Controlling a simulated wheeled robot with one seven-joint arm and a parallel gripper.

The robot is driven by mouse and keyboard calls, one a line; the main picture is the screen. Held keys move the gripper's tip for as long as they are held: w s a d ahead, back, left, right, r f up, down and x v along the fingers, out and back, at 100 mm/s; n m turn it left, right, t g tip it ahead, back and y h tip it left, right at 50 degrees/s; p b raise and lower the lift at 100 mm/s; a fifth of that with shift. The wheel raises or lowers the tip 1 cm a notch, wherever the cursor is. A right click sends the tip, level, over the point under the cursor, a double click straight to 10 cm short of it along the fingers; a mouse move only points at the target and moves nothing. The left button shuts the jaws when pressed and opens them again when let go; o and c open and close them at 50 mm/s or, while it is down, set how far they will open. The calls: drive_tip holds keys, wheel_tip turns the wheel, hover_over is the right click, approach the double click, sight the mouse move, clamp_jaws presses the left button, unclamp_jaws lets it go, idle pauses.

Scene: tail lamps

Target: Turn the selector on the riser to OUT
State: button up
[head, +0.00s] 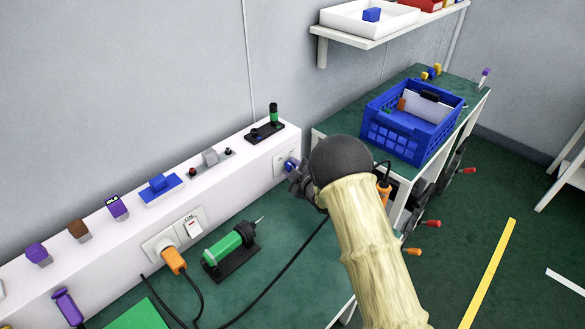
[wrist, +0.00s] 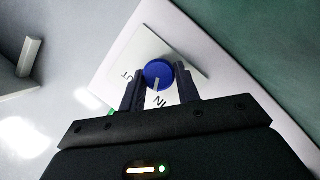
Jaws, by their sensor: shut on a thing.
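The selector is a round blue knob (wrist: 158,73) with a white pointer mark, on a white plate (wrist: 190,60). In the wrist view the mark points down, close to the letters "IN"; another label at its left is only partly readable. In the head view the knob (head: 288,165) shows small on the right end of the long white riser (head: 285,138). My gripper (wrist: 158,82) has one finger on each side of the knob and is shut on it. In the head view my own wrist and arm hide most of the gripper (head: 295,172).
A blue crate (head: 395,145) stands on the green bench to the right. A green tool (head: 226,248) in a black holder and an orange plug (head: 174,260) with a cable lie left of my arm. Several coloured knobs line the riser top. A shelf (head: 375,40) hangs above.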

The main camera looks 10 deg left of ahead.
drive_tip(key=m+p, duration=0.1)
drive_tip(key=m+g, duration=0.1)
drive_tip(key=shift+w+d+r+m+g+p, duration=0.2)
drive_tip(key=shift+m+g+p, duration=0.1)
drive_tip(key=shift+m+p, duration=0.1)
drive_tip(key=shift+r+m+g+y+p, duration=0.1)
drive_tip(key=shift+m+g+y+p, duration=0.2)
drive_tip(key=shift+m+g+p, duration=0.5)
drive_tip(key=shift+w+m+g+p, duration=0.1)
drive_tip(key=shift+m+g+p, duration=0.3)
drive_tip(key=shift+m+p, duration=0.65)
drive_tip(key=shift+d+m+g+y+p, duration=0.1)
drive_tip(key=shift+m+g+y+p, duration=0.3)
drive_tip(key=shift+m+y+p, duration=0.25)
drive_tip(key=shift+f, duration=0.25)
drive_tip(key=o, duration=1)
drive_tip(key=shift+r, duration=0.1)
